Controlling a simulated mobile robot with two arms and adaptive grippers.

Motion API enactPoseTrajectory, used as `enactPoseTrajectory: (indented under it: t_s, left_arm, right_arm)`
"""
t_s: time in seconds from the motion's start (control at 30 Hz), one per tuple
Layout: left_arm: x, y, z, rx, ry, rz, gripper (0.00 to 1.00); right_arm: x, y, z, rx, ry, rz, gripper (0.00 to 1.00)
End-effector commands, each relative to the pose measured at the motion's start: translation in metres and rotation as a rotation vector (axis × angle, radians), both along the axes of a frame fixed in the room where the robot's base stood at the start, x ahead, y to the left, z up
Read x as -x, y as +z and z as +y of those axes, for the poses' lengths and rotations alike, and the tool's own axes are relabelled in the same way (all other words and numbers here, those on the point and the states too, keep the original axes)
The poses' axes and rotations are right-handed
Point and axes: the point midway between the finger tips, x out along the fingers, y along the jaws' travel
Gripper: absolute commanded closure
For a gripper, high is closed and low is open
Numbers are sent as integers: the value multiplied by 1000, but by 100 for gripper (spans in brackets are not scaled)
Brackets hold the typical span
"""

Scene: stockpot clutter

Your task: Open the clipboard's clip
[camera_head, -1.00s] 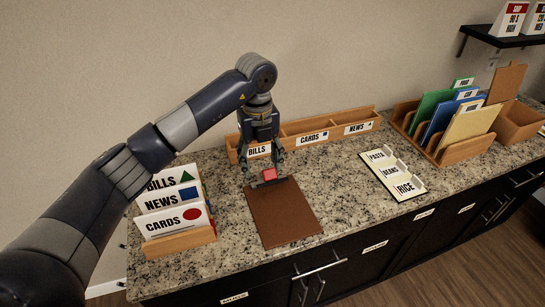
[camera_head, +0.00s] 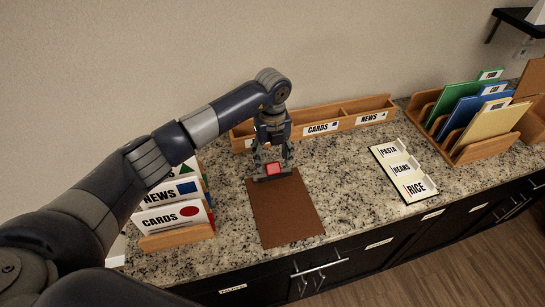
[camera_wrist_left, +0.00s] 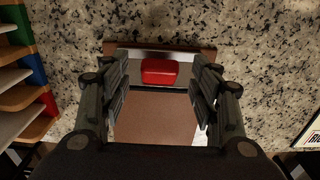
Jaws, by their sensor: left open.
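A brown clipboard (camera_head: 285,212) lies flat on the granite counter, its clip end toward the wall. The clip is a grey metal bar (camera_wrist_left: 195,58) with a red tab (camera_head: 273,169) on it. The red tab also shows in the left wrist view (camera_wrist_left: 159,72), near the top middle. My left gripper (camera_head: 272,172) is over the clip end, pointing down. Its two fingers stand apart, one on each side of the red tab, and nothing is between them in their grip. I cannot tell whether the fingers touch the clip. My right gripper is not in view.
A wooden rack of labelled cards (camera_head: 176,236) stands left of the clipboard. A long wooden box (camera_head: 345,110) runs along the wall behind. Counter beside the clipboard is clear.

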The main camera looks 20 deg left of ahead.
Motion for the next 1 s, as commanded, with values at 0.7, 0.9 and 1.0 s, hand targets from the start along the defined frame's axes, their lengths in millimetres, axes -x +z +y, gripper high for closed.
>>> enactPoseTrajectory:
  t_s: [0.7,0.9,1.0]
  left_arm:
    - [0,-19,0,0,-1,-1,88]
    - [-1,-20,1,6,1,8,88]
    - [-4,-23,2,27,2,41,88]
  right_arm:
    - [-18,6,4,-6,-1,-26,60]
    - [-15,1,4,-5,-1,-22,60]
    - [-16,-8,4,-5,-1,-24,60]
